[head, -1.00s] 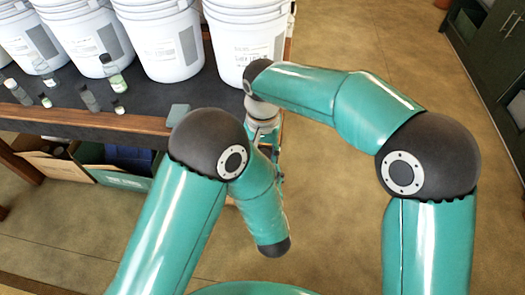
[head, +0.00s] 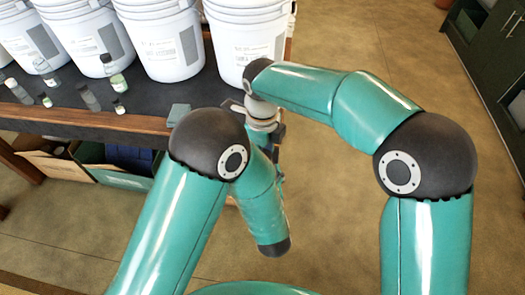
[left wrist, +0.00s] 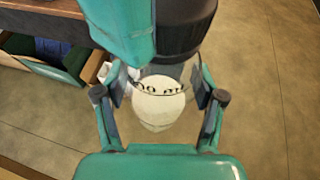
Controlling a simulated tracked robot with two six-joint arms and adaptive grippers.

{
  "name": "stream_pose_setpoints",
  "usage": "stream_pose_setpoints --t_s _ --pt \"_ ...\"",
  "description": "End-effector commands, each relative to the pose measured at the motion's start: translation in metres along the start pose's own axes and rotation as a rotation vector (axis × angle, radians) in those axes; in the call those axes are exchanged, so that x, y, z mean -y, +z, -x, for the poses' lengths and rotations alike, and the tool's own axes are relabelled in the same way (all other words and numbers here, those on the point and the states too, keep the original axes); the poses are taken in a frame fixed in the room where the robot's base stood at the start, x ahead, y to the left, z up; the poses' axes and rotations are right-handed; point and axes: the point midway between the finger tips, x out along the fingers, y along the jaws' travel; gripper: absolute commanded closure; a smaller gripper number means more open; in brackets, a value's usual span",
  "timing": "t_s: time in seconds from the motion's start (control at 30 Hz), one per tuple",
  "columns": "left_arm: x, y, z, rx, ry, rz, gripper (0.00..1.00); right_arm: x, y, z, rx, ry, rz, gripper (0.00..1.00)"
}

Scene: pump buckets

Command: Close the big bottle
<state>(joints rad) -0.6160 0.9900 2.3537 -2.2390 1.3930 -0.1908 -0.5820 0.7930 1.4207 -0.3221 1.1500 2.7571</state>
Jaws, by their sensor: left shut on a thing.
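In the left wrist view a clear bottle (left wrist: 160,103) with a pale round label or patch and dark lettering sits between the fingers of my left gripper (left wrist: 160,86), which is shut on it. My right wrist (head: 262,112) points down beside the table's edge. Its fingers are largely hidden, and I cannot tell if they are open.
White buckets (head: 172,45) stand along the back of the dark table (head: 150,98). Several small bottles (head: 90,97) stand at its left. A small teal block (head: 179,113) is near its front edge. Boxes (head: 110,165) sit beneath. The floor to the right is clear.

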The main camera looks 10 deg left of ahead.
Motion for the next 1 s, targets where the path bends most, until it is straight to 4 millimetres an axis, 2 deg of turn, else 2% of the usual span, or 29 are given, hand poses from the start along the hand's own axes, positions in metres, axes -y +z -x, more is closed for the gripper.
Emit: stream_pose_setpoints --t_s 0.2,0.23,0.37,0.4,0.73,1.0 --pt "0.001 0.0 0.001 0.0 -0.003 -0.003 1.0 0.002 0.002 0.002 0.009 -0.006 -0.001 0.67" --pt "0.001 0.0 0.001 -0.001 -0.003 -0.003 1.0 0.002 0.002 0.002 0.009 -0.006 -0.001 0.55" --pt "0.001 0.0 0.001 0.0 -0.003 -0.003 1.0 0.002 0.002 0.001 0.007 -0.005 0.0 0.33" --pt "0.001 0.0 0.001 0.0 -0.002 -0.002 1.0 0.001 0.002 0.001 0.007 -0.004 0.001 0.31" --pt "0.0 0.001 0.0 0.001 -0.001 0.0 1.0 0.001 0.001 0.004 0.005 -0.003 0.002 0.31" --pt "0.0 0.001 0.0 0.002 -0.001 0.0 1.0 0.001 0.001 0.036 0.005 -0.004 0.001 0.31"
